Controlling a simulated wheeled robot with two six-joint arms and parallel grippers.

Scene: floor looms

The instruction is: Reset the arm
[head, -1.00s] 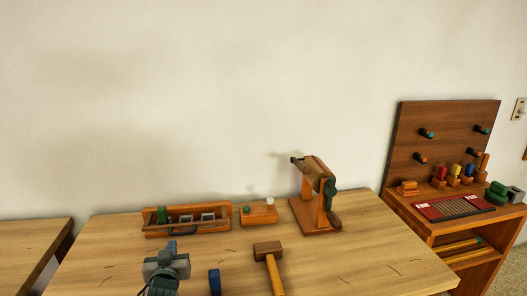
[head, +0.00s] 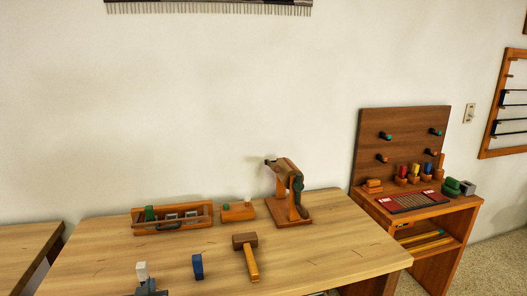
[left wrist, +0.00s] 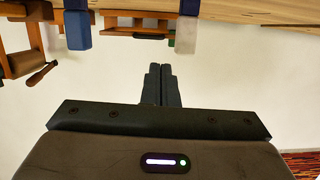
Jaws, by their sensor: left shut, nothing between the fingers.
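My left gripper (head: 150,285) shows only partly at the bottom edge of the head view, in front of the table's near side. In the left wrist view its two dark fingers (left wrist: 161,72) are together with nothing between them. They point toward the table edge, and a pale wall lies behind them. A white block (head: 142,271) stands on the table just behind the gripper, and a blue block (head: 197,266) stands to its right. Both blocks also show in the left wrist view, white (left wrist: 186,36) and blue (left wrist: 77,31), apart from the fingers. My right gripper is not in view.
The wooden table (head: 330,245) carries a mallet (head: 247,258), an orange tray (head: 135,223), a small block holder (head: 237,212) and a crank winder (head: 290,195). A shelf unit with a pegboard (head: 400,140) stands at right. The table's right part is clear.

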